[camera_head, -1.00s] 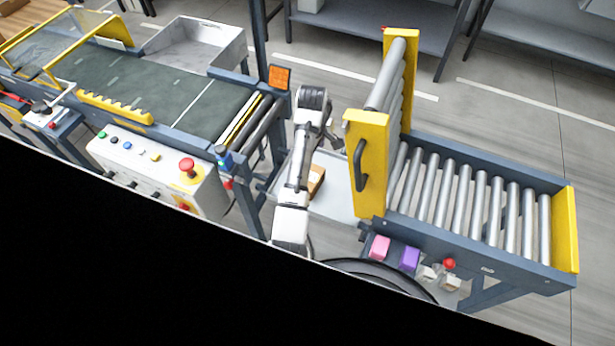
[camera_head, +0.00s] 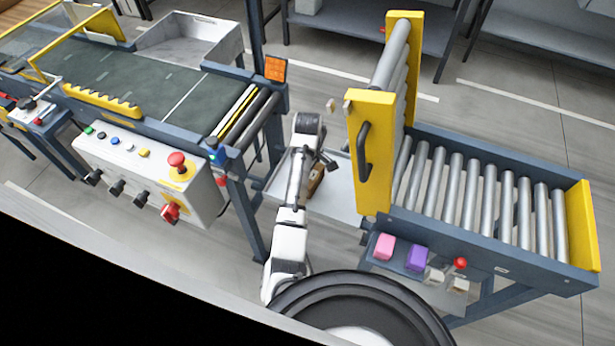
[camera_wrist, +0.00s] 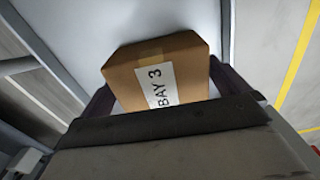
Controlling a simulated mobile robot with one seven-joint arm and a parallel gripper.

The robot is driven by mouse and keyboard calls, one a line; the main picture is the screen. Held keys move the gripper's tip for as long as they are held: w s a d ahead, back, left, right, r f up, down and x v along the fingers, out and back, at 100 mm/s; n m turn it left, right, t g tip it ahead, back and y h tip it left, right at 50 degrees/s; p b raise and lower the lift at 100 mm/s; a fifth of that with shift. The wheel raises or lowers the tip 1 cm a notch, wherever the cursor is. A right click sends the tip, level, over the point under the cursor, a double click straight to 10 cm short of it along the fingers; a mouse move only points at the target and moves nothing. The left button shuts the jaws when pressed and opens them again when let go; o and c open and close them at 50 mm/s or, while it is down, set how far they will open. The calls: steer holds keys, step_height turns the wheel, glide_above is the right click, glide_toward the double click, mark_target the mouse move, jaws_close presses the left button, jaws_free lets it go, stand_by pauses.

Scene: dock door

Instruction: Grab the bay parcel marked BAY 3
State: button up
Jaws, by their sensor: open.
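The bay parcel (camera_wrist: 138,80) is a brown cardboard box with a white label reading BAY 3. In the wrist view it sits on a pale tray surface (camera_wrist: 190,18), between the two dark fingers of my gripper (camera_wrist: 165,92). The gripper is open, with a finger on each side of the box; whether they touch it I cannot tell. In the head view the parcel (camera_head: 316,182) shows as a brown piece beside my arm, on the grey tray (camera_head: 338,200) between the conveyor and the gate. My arm hides part of it.
A raised yellow roller gate (camera_head: 370,150) and roller table (camera_head: 480,195) stand to the right. A belt conveyor (camera_head: 150,85) with a control box (camera_head: 145,175) is on the left.

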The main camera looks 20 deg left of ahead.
steer(key=shift+f, duration=0.55)
steer(key=c, duration=0.8)
steer(key=shift+r, duration=0.15)
steer(key=shift+c, duration=0.2)
